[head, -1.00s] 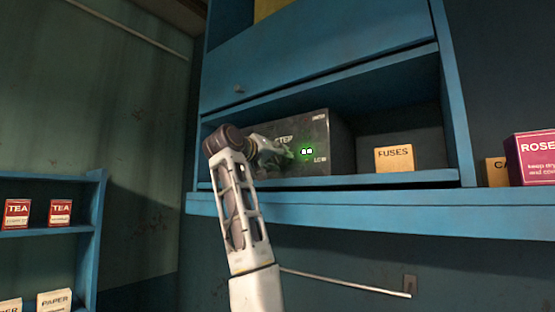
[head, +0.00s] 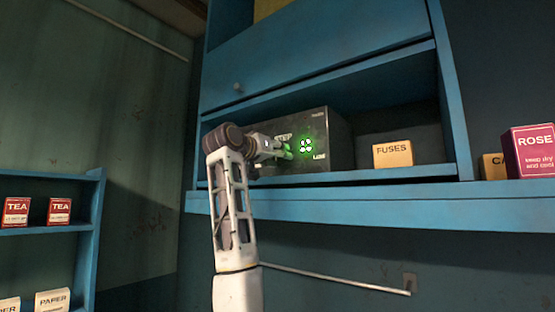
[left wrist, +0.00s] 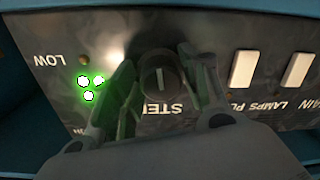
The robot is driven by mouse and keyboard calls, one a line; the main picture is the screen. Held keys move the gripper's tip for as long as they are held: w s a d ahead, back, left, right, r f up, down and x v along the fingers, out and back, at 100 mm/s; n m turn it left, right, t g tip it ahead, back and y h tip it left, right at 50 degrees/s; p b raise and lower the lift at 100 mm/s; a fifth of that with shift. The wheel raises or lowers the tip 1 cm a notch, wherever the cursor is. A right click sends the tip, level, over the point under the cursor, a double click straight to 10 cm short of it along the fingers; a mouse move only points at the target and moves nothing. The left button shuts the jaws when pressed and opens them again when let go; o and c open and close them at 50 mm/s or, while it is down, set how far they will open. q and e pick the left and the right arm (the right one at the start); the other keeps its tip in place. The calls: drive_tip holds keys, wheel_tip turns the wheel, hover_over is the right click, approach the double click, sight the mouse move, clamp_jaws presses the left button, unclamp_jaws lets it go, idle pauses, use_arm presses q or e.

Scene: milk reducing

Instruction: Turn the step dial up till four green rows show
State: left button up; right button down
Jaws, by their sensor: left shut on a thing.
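The dark step box (head: 325,135) stands in the blue cabinet's open bay. Its STEP dial (left wrist: 158,78), a dark round knob with a pale pointer mark, sits between the fingers of my left gripper (left wrist: 157,70), shut on it. In the head view my left gripper (head: 282,150) reaches the box front and hides the dial. Lit green dots (head: 306,146) glow in a cluster beside it. The left wrist view shows the panel upside down, with three green dots (left wrist: 90,87); a finger stands close beside them and may hide others. My right gripper is not in view.
The LOW lamp (left wrist: 84,60) looks unlit. Two white switches (left wrist: 243,69) sit on the dial's other side. A FUSES box (head: 393,154) stands right of the step box, with a ROSE box (head: 530,152) farther right. A small shelf (head: 50,231) holds TEA boxes at left.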

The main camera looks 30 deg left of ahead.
use_arm(q)
drive_tip(key=shift+m, duration=0.8)
drive_tip(key=o, duration=0.8)
drive_tip(key=shift+a, duration=0.1)
drive_tip(key=shift+s, duration=0.15)
drive_tip(key=shift+s+a+f, duration=0.1)
drive_tip(key=shift+s, duration=2.85)
drive_tip(key=shift+s+a+f, duration=0.1)
drive_tip(key=shift+s, duration=2.8)
